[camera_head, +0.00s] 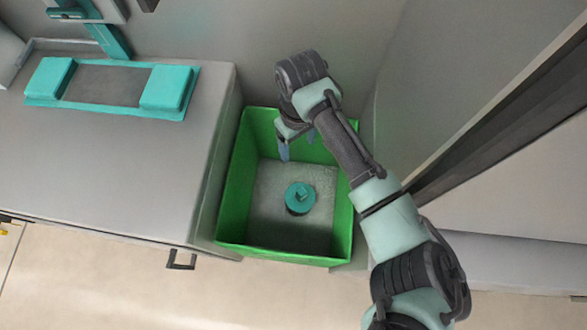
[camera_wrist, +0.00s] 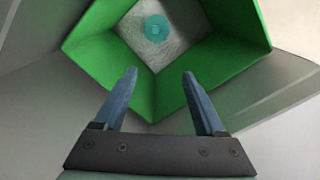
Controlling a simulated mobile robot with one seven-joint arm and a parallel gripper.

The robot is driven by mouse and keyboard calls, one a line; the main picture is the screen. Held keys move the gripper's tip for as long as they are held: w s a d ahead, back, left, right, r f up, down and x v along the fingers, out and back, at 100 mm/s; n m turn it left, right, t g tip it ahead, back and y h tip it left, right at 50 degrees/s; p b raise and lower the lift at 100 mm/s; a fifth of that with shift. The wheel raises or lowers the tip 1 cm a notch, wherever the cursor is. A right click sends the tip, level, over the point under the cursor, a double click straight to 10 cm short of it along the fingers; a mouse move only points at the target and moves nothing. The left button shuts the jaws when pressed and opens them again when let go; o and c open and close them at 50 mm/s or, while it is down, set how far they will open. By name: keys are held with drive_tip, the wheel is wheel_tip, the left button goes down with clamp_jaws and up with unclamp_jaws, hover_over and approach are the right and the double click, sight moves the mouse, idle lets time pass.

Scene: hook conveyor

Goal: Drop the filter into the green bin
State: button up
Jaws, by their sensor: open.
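The green bin (camera_head: 231,205) stands on the floor to the right of the grey counter, and its green wall fills much of the wrist view (camera_wrist: 95,52). The filter (camera_head: 300,198), a teal round piece with a raised top, lies on the grey bottom of the bin. It also shows small between and beyond my fingers in the wrist view (camera_wrist: 156,28). My gripper (camera_head: 296,150) is over the back part of the bin, above the filter and apart from it. In the wrist view its two blue-grey fingers (camera_wrist: 160,75) are spread with nothing between them.
The grey counter (camera_head: 120,165) with a drawer handle (camera_head: 181,260) borders the bin on the left. A teal-ended fixture (camera_head: 110,86) sits on the counter. A grey wall (camera_head: 220,30) stands behind the bin. The floor (camera_head: 130,285) in front is clear.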

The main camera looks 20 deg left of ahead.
wheel_tip(320, 180, up, 9)
idle(0.3)
drive_tip(key=shift+r, duration=0.1)
